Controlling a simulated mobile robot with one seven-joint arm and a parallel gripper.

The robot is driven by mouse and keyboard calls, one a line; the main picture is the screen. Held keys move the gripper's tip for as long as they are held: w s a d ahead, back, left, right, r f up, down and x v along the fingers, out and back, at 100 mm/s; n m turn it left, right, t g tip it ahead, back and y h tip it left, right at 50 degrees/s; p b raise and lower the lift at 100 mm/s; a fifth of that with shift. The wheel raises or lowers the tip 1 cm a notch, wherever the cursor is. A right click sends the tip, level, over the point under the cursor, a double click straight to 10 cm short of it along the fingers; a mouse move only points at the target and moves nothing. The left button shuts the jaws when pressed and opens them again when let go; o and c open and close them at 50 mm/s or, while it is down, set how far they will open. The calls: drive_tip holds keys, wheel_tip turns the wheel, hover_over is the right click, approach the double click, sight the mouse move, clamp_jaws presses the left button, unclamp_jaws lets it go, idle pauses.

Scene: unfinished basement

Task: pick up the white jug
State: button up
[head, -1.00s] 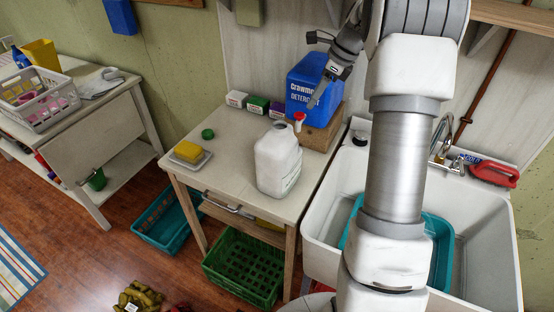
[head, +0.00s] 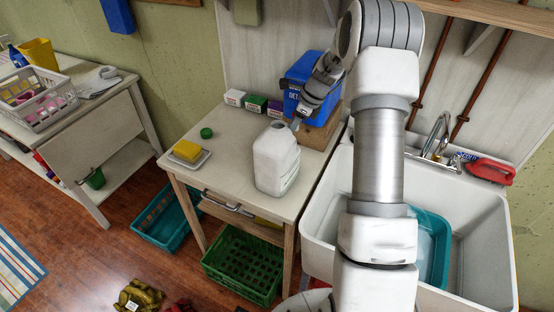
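The white jug (head: 275,162) stands upright on the small table (head: 237,143), near the table's front right part. Its cap is off, and a green cap (head: 206,133) lies on the table to its left. My gripper (head: 298,122) is above and behind the jug's top right side, pointing down, close to the jug's handle side. I cannot tell whether it touches the jug. Its fingers are small and partly merged in view, so their opening is unclear.
A blue detergent container (head: 298,80) stands on a wooden block behind my gripper. Small boxes (head: 256,103) line the table's back. A yellow sponge (head: 187,150) on a dish sits at left. The white sink (head: 322,205) adjoins at right.

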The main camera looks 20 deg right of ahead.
clamp_jaws()
drive_tip(key=shift+w, duration=0.1)
idle(1.3)
